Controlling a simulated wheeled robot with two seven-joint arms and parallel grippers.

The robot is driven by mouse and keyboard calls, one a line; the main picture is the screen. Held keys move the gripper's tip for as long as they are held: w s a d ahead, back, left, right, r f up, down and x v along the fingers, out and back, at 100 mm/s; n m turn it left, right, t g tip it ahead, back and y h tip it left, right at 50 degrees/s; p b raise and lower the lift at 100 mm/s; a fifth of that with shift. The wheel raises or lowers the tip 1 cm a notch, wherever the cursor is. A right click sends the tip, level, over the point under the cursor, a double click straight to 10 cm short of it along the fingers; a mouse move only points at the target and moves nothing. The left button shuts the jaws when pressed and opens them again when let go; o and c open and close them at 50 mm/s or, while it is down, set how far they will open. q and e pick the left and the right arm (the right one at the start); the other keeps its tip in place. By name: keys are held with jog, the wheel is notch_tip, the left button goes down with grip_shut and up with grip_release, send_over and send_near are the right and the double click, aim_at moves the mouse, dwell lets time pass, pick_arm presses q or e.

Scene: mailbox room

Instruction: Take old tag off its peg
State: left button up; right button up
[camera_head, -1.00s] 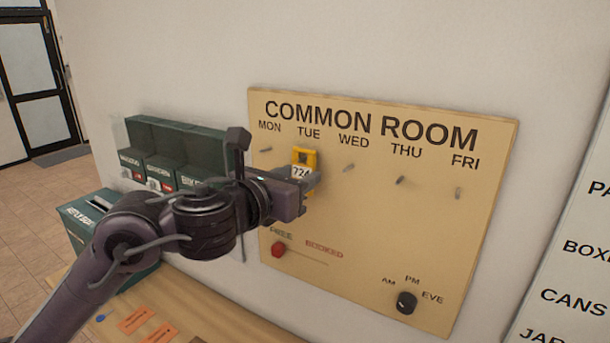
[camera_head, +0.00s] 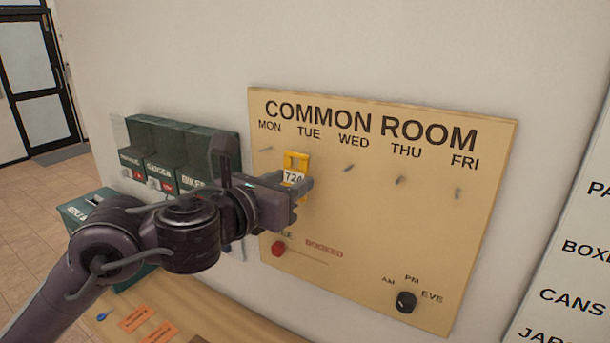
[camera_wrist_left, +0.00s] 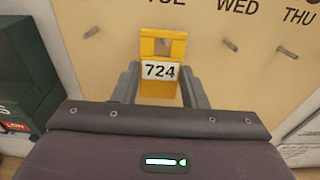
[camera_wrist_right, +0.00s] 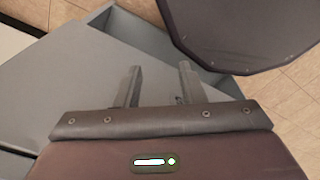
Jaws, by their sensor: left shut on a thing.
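The old tag is a yellow tag (camera_head: 296,161) marked 724, in front of the TUE column of the cream COMMON ROOM board (camera_head: 400,250). My left gripper (camera_head: 303,186) is shut on it. In the left wrist view the tag (camera_wrist_left: 162,88) stands upright between the two fingers (camera_wrist_left: 162,92), with its top slot above them. Whether the TUE peg still passes through the slot I cannot tell. My right gripper (camera_wrist_right: 158,88) shows only in the right wrist view, with its fingers apart and nothing between them.
Bare pegs show under MON (camera_head: 266,149), WED (camera_head: 349,168), THU (camera_head: 400,180) and FRI (camera_head: 458,193). A red slider (camera_head: 278,248) and a black knob (camera_head: 405,301) sit low on the board. Green boxes (camera_head: 165,150) stand left. Orange cards (camera_head: 137,318) lie on the wooden counter.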

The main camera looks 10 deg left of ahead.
pick_arm(q)
jog(key=shift+s+a, duration=0.15)
jog(key=shift+s, duration=0.15)
jog(key=v, duration=0.7)
jog(key=shift+f, duration=0.35)
